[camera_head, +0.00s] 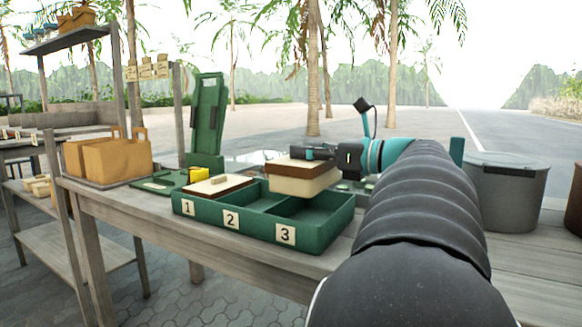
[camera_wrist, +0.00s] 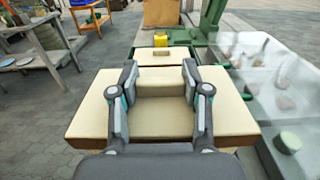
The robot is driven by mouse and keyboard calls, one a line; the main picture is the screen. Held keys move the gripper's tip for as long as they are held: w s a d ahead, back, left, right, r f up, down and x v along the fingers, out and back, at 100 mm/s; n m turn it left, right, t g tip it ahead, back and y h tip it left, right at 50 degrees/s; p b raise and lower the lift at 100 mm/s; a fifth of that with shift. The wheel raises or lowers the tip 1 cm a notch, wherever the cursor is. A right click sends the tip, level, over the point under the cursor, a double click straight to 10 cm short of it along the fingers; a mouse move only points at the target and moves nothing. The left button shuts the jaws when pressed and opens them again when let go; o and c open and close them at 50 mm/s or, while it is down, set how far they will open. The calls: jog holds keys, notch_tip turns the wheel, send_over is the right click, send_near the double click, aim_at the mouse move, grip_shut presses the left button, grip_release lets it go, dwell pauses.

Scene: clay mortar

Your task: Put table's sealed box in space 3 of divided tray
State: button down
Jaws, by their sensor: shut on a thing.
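My gripper (camera_head: 318,153) is shut on a cream-and-brown box (camera_head: 298,185), which it holds above the green divided tray (camera_head: 240,236). The wrist view shows both fingers of my gripper (camera_wrist: 160,82) against a raised part in the middle of the held box (camera_wrist: 232,112). The box hangs around the rear of spaces 2 and 3, apart from the tray floor as far as I can see. Space 3 (camera_head: 318,212), at the right, looks empty. The visible part of space 2 is empty too. Another brown-and-cream box (camera_head: 222,186) with a small handle sits in space 1.
The tray stands on a wooden table (camera_head: 130,207). Tan bags (camera_head: 108,156), a yellow item (camera_head: 199,174) and a green stand (camera_head: 206,120) are to the left and behind. A clear container (camera_wrist: 265,75) lies right in the wrist view. A grey bin (camera_head: 507,195) is at the right.

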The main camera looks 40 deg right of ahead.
jog(key=shift+f+b, duration=0.3)
jog(key=shift+f, duration=1.05)
jog(key=shift+f, duration=0.6)
jog(key=c, duration=0.5)
grip_release()
jog(key=shift+c, duration=0.2)
jog(key=shift+r, duration=0.5)
jog(key=shift+s+d+r, duration=0.15)
jog(key=shift+s, duration=0.2)
jog(key=p+v, duration=0.1)
jog(key=v, duration=1)
jog(key=shift+s+p, duration=0.15)
jog(key=shift+p, duration=0.25)
